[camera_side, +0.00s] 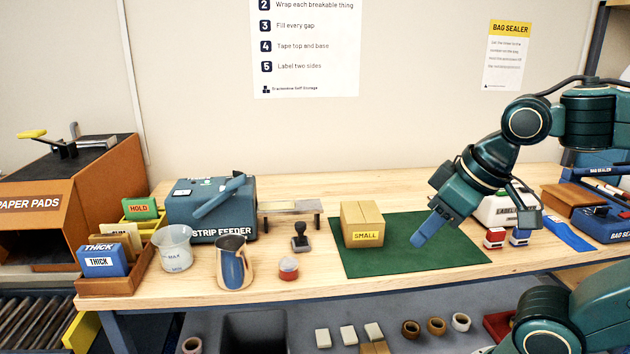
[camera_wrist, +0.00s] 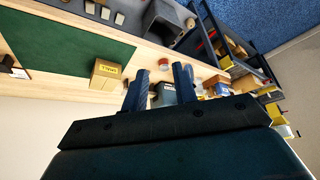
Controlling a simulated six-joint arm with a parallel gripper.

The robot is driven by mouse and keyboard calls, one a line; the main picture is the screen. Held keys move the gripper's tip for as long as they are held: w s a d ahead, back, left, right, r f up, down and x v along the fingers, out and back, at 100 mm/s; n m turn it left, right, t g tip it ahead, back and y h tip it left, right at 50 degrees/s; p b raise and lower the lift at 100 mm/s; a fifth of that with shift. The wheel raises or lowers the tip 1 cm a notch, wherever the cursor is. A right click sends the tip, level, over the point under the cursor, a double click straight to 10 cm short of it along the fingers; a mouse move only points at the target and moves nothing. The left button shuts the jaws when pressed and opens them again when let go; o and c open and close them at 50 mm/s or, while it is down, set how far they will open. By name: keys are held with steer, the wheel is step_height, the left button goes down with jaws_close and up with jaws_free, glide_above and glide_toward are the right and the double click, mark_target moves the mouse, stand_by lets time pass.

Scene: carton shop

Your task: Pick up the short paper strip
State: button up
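The teal strip feeder (camera_side: 210,208) stands on the bench left of the middle, with a low outfeed stand (camera_side: 290,207) at its right. A pale flat piece lies on top of that stand; I cannot tell whether it is the short paper strip. My gripper (camera_side: 418,241) hangs tilted above the green mat, right of the small carton and well away from the feeder. In the wrist view, the blue fingers of my gripper (camera_wrist: 160,74) are apart, with nothing held between them. The feeder (camera_wrist: 165,95) shows partly behind the fingers, and no strip can be made out there.
The carton marked SMALL (camera_side: 362,224) sits on the green mat (camera_side: 400,262). A black stamp (camera_side: 300,239), a red-lidded jar (camera_side: 289,268), a metal jug (camera_side: 234,265) and a clear measuring cup (camera_side: 174,249) stand in front of the feeder and stand. The mat's right part is clear.

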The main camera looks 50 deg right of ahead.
steer(key=w+d+r+m+h, duration=0.1)
steer(key=w+d+r, duration=0.15)
steer(key=w, duration=0.25)
steer(key=w+d+r+m, duration=0.1)
steer(key=w+r, duration=0.2)
steer(key=w, duration=0.3)
steer(key=m+g+h, duration=0.2)
steer(key=m, duration=0.5)
glide_above(295, 206)
steer(key=s+a, duration=0.2)
steer(key=a, duration=0.1)
step_height(295, 206, down, 17)
steer(key=shift+d, duration=0.2)
steer(key=shift+s+f, duration=0.1)
steer(key=shift+x, duration=2.55)
steer(key=shift+s+d, duration=0.1)
steer(key=shift+s, duration=0.1)
